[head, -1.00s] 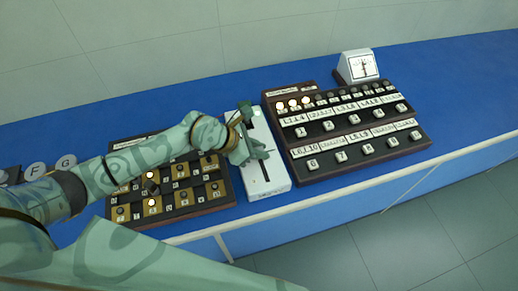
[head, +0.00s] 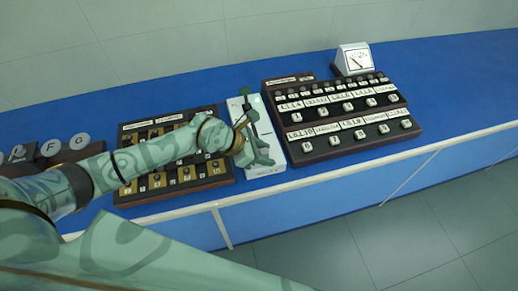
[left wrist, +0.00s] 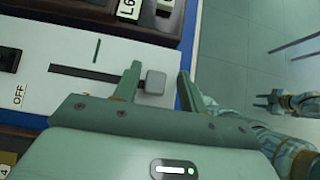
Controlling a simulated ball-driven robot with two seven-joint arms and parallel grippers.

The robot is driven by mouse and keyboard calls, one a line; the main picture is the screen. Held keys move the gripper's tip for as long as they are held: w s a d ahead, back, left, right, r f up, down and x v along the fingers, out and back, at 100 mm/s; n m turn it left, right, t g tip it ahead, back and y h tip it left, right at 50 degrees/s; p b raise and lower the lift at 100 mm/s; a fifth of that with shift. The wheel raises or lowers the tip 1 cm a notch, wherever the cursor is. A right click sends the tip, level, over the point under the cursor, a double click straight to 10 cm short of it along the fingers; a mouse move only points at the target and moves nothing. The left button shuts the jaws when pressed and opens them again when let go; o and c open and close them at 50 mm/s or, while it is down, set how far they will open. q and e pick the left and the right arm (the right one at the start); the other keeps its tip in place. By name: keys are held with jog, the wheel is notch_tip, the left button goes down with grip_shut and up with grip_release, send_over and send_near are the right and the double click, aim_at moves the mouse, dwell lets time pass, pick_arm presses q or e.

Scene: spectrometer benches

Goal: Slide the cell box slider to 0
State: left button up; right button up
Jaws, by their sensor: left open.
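The cell box (head: 240,108) is a narrow white box on the blue bench, between two dark panels. In the left wrist view, the cell box (left wrist: 75,88) shows a dark straight slot, a short green mark and a black switch beside the word OFF. The grey slider knob (left wrist: 153,82) is at the slot end nearer the bench's front edge. My left gripper (head: 262,155) is over the front part of the box. In the left wrist view, its fingers (left wrist: 158,84) are open, one on each side of the knob; contact is unclear. No 0 mark is legible.
A stepped panel (head: 340,117) with labels and switches stands right of the box, a white needle meter (head: 353,59) behind it. A brown-yellow switch panel (head: 175,185) lies left, partly under my arm. My right gripper (left wrist: 275,102) hangs over the floor, clear of the bench.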

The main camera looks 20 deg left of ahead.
pick_arm(q)
jog(key=p+v, duration=0.1)
jog(key=v, duration=1.5)
jog(key=shift+p, duration=0.3)
jog(key=shift+s, duration=0.1)
jog(key=shift+s, duration=0.1)
